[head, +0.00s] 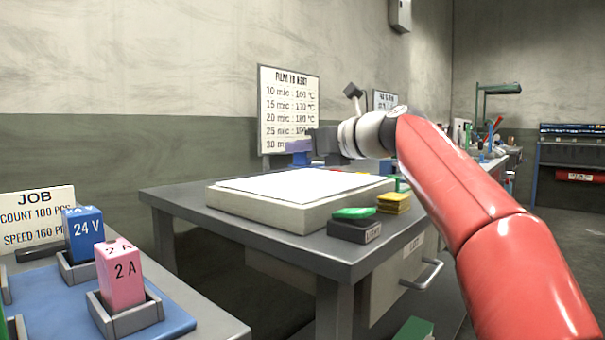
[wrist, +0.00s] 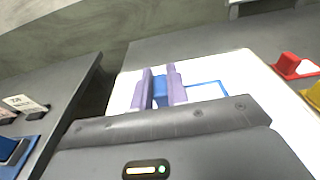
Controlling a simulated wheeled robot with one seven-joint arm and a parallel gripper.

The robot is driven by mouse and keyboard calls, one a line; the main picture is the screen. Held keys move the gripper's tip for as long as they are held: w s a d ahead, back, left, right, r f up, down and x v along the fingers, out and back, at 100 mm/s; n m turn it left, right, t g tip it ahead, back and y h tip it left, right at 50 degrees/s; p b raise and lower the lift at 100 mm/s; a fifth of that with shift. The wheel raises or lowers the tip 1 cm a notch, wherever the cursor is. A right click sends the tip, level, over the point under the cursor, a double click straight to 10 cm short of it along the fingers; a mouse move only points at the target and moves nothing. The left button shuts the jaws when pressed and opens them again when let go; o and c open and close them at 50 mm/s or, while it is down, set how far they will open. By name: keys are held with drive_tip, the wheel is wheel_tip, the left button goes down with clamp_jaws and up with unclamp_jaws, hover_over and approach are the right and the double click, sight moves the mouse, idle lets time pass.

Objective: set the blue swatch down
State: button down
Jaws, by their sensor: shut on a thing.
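My gripper (head: 297,147) has purple fingers and hangs above the white-topped slab (head: 225,203) on the grey table. In the wrist view the fingers (wrist: 160,84) are shut on the blue swatch (wrist: 160,94), which shows as a blue strip between them. A blue outlined rectangle (wrist: 207,84) is drawn on the white top, to the right of the fingers. Part of the outline is hidden behind the gripper.
A red piece (wrist: 289,62) shows beside the slab in the wrist view. A sign (head: 289,95) stands behind. The white top looks otherwise clear.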

sight(309, 162)
drive_tip(key=shift+f+b, duration=0.65)
drive_tip(key=shift+f, duration=0.9)
drive_tip(key=shift+f, duration=0.1)
drive_tip(key=c, duration=1.4)
unclamp_jaws()
drive_tip(key=v, duration=1.2)
drive_tip(key=shift+b, duration=0.3)
drive_tip(key=shift+d, duration=0.1)
